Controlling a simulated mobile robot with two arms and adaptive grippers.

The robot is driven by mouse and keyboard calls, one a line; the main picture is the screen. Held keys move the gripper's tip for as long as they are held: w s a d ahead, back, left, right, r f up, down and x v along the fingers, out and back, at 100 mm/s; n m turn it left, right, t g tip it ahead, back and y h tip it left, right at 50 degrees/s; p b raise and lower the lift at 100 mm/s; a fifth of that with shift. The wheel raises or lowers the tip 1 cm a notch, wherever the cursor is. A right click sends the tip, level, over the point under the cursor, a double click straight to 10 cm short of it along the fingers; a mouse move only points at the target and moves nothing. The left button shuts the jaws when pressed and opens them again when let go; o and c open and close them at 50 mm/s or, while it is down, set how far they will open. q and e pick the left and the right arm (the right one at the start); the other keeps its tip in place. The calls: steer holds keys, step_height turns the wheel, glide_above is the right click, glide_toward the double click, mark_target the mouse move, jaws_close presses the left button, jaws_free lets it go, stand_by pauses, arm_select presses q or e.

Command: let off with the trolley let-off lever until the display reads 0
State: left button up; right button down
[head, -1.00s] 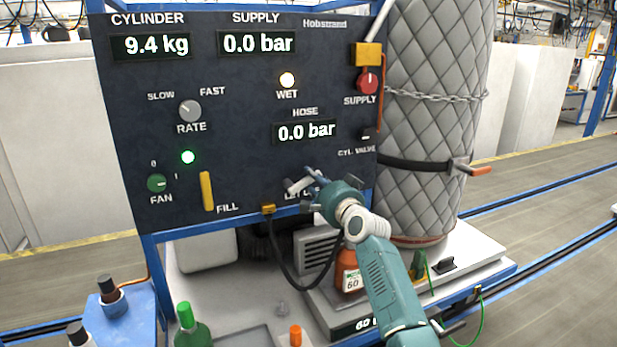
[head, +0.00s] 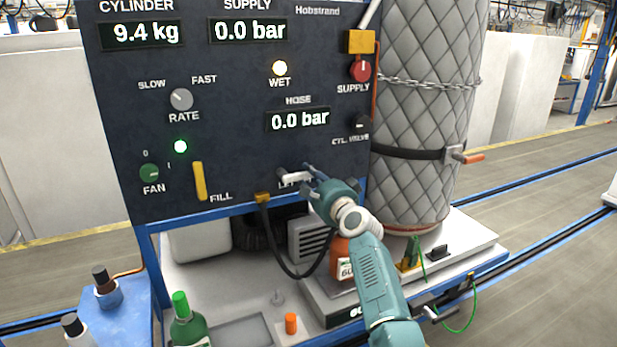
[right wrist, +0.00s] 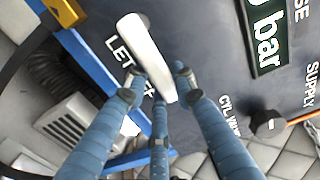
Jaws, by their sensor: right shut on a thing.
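The white let-off lever (head: 292,176) sits low on the dark panel, above the partly covered "LET" lettering. My right gripper (head: 312,177) is at the lever. In the right wrist view, the lever (right wrist: 146,50) runs between the fingers of my right gripper (right wrist: 158,88), which is shut on it near its lower end. The hose display (head: 299,120) reads 0.0 bar. The supply display (head: 249,30) reads 0.0 bar, and the cylinder display (head: 142,34) reads 9.4 kg. My left gripper is not in view.
The wet lamp (head: 279,68) glows. The red supply knob (head: 360,70) and cylinder valve (head: 361,123) are at the panel's right. A black hose (head: 271,240) hangs below the panel. An orange bottle (head: 341,257) stands behind my right arm. A padded cylinder (head: 420,110) stands at right.

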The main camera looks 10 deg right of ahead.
steer(key=shift+f, duration=0.1)
steer(key=c, duration=1.4)
jaws_free()
steer(key=v, duration=1.2)
